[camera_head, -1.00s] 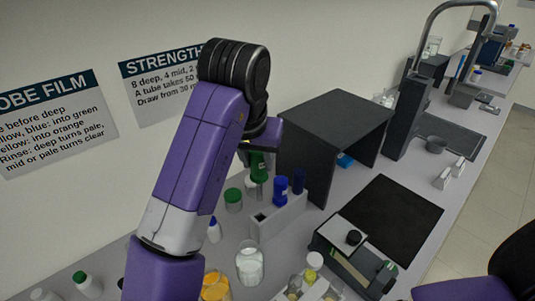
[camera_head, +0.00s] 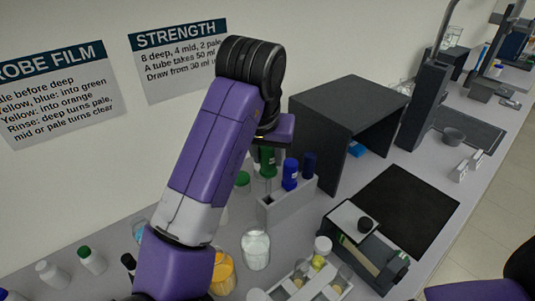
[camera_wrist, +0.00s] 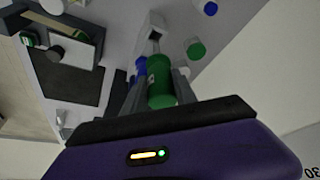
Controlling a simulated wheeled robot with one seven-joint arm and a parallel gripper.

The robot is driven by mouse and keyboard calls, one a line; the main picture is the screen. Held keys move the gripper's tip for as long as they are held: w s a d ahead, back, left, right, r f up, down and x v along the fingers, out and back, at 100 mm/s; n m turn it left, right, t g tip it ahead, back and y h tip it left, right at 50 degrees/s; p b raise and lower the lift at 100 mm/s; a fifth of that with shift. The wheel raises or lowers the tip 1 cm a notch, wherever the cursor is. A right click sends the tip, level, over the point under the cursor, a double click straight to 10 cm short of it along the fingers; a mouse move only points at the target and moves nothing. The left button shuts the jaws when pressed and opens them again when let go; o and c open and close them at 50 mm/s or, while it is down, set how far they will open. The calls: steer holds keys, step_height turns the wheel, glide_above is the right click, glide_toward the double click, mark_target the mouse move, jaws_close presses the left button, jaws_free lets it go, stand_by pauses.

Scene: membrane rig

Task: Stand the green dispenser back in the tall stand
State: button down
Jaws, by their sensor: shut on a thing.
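The green dispenser (camera_head: 267,158) is upright in my gripper (camera_head: 269,148), its clear lower part pointing down. It also shows between the fingers in the wrist view (camera_wrist: 160,80). The tall stand (camera_head: 292,206) is a pale grey block just below. Two blue dispensers (camera_head: 290,174) stand in its right part. The green dispenser's lower end is at or just above the empty left opening of the stand; I cannot tell whether it has entered. My forearm hides part of the area to the left.
A dark open-sided box (camera_head: 345,110) stands close behind and right of the stand. A green-capped jar (camera_head: 242,182) is close on the left. A clear jar of white stuff (camera_head: 256,250) and an orange jar (camera_head: 223,273) are in front. A black mat (camera_head: 408,210) lies right.

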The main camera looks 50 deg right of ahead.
mark_target(268, 186)
steer(key=shift+f+b, duration=2.85)
steer(key=shift+f, duration=1.4)
steer(key=shift+f, duration=0.4)
steer(key=c, duration=0.9)
jaws_free()
steer(key=v, duration=0.7)
steer(key=shift+a+r, duration=0.15)
steer(key=shift+r, duration=0.2)
